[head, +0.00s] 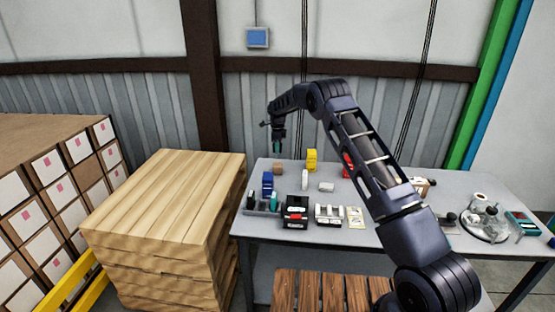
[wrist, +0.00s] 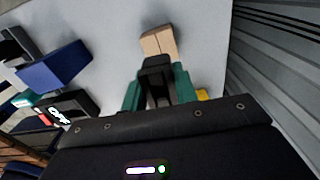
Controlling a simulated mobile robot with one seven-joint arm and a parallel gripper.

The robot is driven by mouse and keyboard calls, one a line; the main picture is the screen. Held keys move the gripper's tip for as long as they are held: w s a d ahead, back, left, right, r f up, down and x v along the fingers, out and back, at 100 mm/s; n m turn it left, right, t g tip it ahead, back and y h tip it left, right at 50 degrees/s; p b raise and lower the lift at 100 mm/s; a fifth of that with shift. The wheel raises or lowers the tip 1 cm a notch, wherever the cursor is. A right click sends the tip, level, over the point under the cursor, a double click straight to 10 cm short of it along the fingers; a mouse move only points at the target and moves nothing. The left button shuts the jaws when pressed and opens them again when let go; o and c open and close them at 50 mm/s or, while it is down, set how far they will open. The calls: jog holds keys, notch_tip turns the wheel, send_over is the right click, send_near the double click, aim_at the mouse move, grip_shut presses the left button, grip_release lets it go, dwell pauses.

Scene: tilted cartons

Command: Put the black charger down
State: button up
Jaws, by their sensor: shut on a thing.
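My gripper (head: 277,147) is above the back left part of the grey table (head: 350,238) in the head view. In the wrist view its green-tipped fingers (wrist: 158,92) are shut on the black charger (wrist: 157,74), which sits between them. The charger is too small to make out clearly in the head view. A small brown carton (wrist: 158,42) lies on the table just beyond the charger in the wrist view; it also shows below my gripper in the head view (head: 279,168).
Blue boxes (head: 267,184), a yellow box (head: 311,160) and white items (head: 305,180) stand nearby. A black box (head: 295,210) and a tray (head: 262,207) are near the front edge. Bare tabletop shows around the carton. A pallet stack (head: 165,200) adjoins the table's left side.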

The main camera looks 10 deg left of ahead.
jog(key=shift+f, duration=3.15)
jog(key=shift+f, duration=0.15)
jog(key=o, duration=1)
notch_tip(320, 180, up, 12)
jog(key=shift+r, duration=0.15)
